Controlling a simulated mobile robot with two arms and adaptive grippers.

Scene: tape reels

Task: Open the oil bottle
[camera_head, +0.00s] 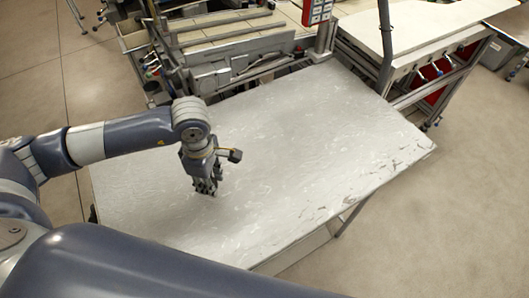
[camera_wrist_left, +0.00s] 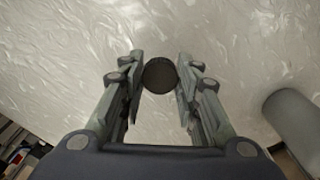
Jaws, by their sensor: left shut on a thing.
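A dark round top (camera_wrist_left: 160,75), which looks like the oil bottle's cap seen from above, sits between the two fingers of my left gripper (camera_wrist_left: 158,78) in the left wrist view. The fingers are shut on it from both sides. The body of the bottle below the cap is hidden. In the head view my left gripper (camera_head: 206,188) points down at the left part of the metal table, low over its surface. The bottle cannot be made out there behind the fingers. My right gripper is not in view.
The grey metal table (camera_head: 310,135) is bare around the gripper, with wide free room to the right. A machine frame with rails (camera_head: 235,55) stands along its far edge. A red control box (camera_head: 317,11) and another workbench (camera_head: 420,35) stand at the back right.

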